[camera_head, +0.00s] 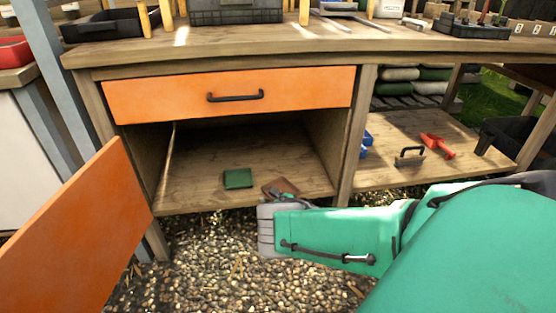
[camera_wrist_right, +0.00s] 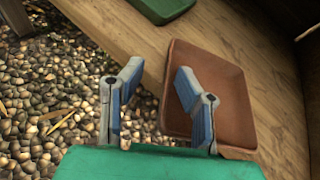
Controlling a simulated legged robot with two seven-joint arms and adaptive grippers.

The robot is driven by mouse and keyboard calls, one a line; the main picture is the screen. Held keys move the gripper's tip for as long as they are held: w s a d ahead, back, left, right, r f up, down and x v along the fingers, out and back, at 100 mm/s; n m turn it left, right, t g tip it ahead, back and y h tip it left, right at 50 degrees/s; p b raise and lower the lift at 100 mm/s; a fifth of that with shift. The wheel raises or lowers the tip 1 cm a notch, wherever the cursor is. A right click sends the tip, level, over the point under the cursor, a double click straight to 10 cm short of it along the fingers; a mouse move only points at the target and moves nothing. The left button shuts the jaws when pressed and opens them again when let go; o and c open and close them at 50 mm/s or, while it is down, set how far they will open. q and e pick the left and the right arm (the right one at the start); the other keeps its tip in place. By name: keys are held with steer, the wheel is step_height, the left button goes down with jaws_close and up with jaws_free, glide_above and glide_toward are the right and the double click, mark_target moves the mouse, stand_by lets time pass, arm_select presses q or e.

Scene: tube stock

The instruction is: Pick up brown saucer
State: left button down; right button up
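The brown saucer (camera_wrist_right: 228,95) is a square, shallow, reddish-brown dish with a raised rim. It lies on the wooden shelf of the open cabinet, at the shelf's front edge. In the head view the saucer (camera_head: 285,186) shows just above my right gripper (camera_head: 268,212), partly hidden by it. In the right wrist view my right gripper (camera_wrist_right: 157,97) is open, its two blue-padded fingers apart with nothing between them. The right finger overlaps the saucer's left part in the picture; I cannot tell whether they touch. The left finger is over the gravel side. My left gripper is not in view.
A green saucer (camera_head: 238,178) lies on the same shelf, left of the brown one. The orange cabinet door (camera_head: 80,235) stands open at left. An orange drawer (camera_head: 230,93) is above. A post (camera_head: 352,140) bounds the compartment at right. Gravel (camera_head: 200,260) lies below.

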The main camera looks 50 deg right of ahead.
steer(key=v, duration=1.1)
steer(key=shift+s+d, duration=0.1)
steer(key=shift+c, duration=0.2)
